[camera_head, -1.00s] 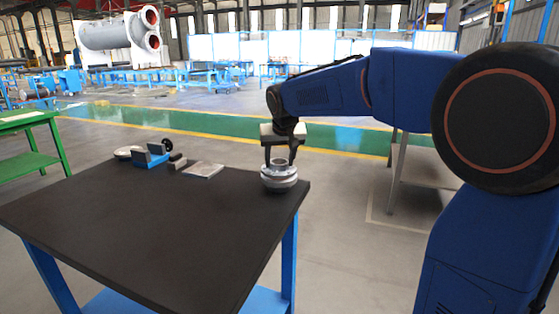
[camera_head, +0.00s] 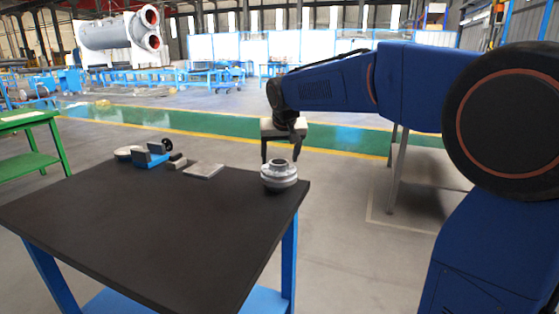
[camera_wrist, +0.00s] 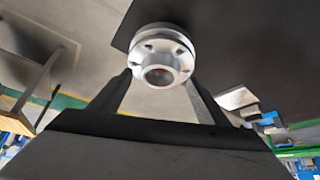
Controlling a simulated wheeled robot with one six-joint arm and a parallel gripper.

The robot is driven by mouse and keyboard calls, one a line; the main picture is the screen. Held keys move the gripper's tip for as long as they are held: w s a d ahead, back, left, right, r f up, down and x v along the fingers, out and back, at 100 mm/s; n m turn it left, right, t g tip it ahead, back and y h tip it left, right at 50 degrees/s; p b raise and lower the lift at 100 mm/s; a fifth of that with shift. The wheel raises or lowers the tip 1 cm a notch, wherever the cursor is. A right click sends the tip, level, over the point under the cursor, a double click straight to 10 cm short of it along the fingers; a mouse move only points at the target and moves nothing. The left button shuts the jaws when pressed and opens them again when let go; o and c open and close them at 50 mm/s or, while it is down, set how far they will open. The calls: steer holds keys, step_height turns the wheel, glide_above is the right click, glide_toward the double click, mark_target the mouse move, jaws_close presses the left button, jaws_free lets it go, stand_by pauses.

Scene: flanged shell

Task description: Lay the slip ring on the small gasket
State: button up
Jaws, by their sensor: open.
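A grey flanged shell (camera_head: 279,183) stands upright at the table's right corner. In the wrist view its top shows a ring with several bolt holes (camera_wrist: 150,48) around a short open neck (camera_wrist: 160,74). This ring looks like the slip ring, seated flat, but I cannot tell it from the shell's own flange. The small gasket cannot be made out; it may be hidden under the ring. My gripper (camera_head: 281,153) is open and empty just above the shell, fingers pointing down. In the wrist view its fingers (camera_wrist: 158,84) are spread on either side of the neck.
The dark tabletop (camera_head: 150,220) is mostly clear in front. Along its far edge are a blue vise-like fixture (camera_head: 151,157), a round light disc (camera_head: 127,153), a small dark block (camera_head: 177,162) and a flat grey plate (camera_head: 204,171). A green table (camera_head: 28,165) stands at left.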

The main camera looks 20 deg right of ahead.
steer(key=v, duration=1)
steer(key=s+d+f, duration=0.2)
steer(key=s+f, duration=0.5)
steer(key=s, duration=0.5)
steer(key=s+d+f, duration=0.3)
steer(key=s+f, duration=0.5)
steer(key=s, duration=0.4)
steer(key=s+d+f+n+g, duration=0.1)
steer(key=s+d+f, duration=0.1)
steer(key=s+f, duration=0.6)
steer(key=s, duration=0.4)
steer(key=shift+s+d+y, duration=0.25)
steer(key=shift+d+y, duration=0.05)
steer(key=shift+d, duration=0.05)
